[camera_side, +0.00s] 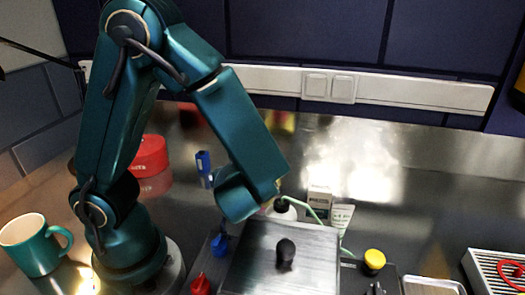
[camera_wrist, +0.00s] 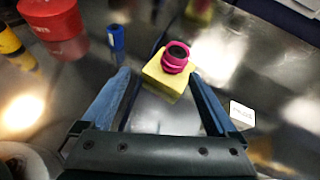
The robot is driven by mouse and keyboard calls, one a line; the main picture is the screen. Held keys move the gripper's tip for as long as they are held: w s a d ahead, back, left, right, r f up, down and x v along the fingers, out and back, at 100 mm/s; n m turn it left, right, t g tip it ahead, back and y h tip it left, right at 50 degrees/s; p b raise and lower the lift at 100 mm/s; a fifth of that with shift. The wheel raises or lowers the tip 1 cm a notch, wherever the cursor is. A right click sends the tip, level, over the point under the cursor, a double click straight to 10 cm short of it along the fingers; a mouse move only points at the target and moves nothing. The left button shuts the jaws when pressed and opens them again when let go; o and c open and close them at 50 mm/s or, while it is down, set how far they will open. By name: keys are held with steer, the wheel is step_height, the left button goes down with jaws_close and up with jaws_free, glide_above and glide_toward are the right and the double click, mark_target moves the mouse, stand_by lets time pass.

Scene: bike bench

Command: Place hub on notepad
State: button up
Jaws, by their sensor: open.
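In the wrist view, a pink ring-shaped piece with a dark centre, which looks like the hub (camera_wrist: 175,56), sits on top of a thick yellow block that looks like the notepad (camera_wrist: 160,82). My gripper (camera_wrist: 158,76) is open. Its two blue fingers are apart, with the near part of the yellow block between their tips in the picture and the pink hub just beyond. Nothing is held, and I cannot tell the height of the fingers above the block. In the side view my arm hides the fingers, the hub and the notepad.
A red tin (camera_side: 149,156) and a blue upright object (camera_side: 204,165) stand left of the block. A small white box (camera_side: 319,201) and tube (camera_side: 342,215) stand to the right. A metal-topped stand with a black knob (camera_side: 285,253) is in front. A teal mug (camera_side: 34,244) is far left.

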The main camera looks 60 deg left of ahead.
steer(key=s+d+n+g+h, duration=0.2)
steer(key=s+n+g+h, duration=0.35)
steer(key=n, duration=0.75)
steer(key=s+d+r+n+t+h, duration=0.1)
steer(key=d+r+n+t+h, duration=0.4)
steer(key=d+n, duration=0.2)
steer(key=shift+s+r+n+h, duration=0.15)
steer(key=shift+s+n+h, duration=0.2)
steer(key=shift+n, duration=0.75)
